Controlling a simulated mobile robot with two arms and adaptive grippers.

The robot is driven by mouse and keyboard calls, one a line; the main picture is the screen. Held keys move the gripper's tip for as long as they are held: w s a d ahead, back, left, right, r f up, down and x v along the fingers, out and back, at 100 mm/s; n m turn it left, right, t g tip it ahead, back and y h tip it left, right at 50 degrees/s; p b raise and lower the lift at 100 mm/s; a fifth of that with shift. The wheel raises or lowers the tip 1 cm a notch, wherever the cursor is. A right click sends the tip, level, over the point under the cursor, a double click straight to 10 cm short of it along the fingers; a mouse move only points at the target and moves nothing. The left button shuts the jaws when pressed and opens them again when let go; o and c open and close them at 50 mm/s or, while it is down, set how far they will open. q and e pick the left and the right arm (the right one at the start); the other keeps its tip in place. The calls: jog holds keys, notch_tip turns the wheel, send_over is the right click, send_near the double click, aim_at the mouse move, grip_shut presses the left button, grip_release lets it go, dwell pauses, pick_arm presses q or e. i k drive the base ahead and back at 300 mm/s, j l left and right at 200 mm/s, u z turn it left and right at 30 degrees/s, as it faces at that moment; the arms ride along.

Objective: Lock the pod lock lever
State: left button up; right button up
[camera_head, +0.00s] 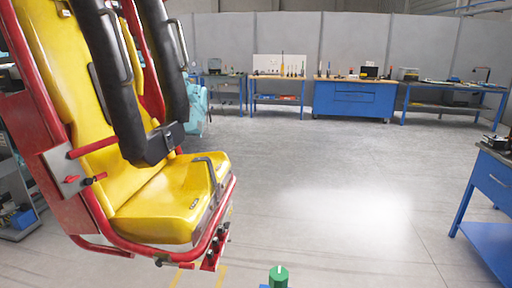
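The coaster pod fills the left of the head view, with a yellow seat (165,205) in a red tubular frame (120,240). Black padded restraint bars (118,95) hang in front of the backrest. A small red lever-like part (70,179) sits on a grey plate (62,165) on the pod's near side, beside a dark red-and-black knob (95,180). Neither of my grippers is in view.
A green round knob (278,277) with a white mark shows at the bottom edge. A blue workbench (490,195) stands at the right. Blue benches with tools (352,97) line the back wall. The grey floor (340,200) between is clear.

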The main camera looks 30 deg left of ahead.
aim_at(89, 181)
jog(key=u, duration=1.95)
jog(key=i+j, duration=0.3)
jog(key=i+j+z, duration=0.1)
jog(key=i+j, duration=0.2)
jog(key=j, duration=0.2)
jog(key=i+j, duration=0.3)
jog(key=j, duration=0.15)
jog(key=i+j+z, duration=0.1)
jog(key=i+j, duration=0.2)
jog(key=j, duration=0.15)
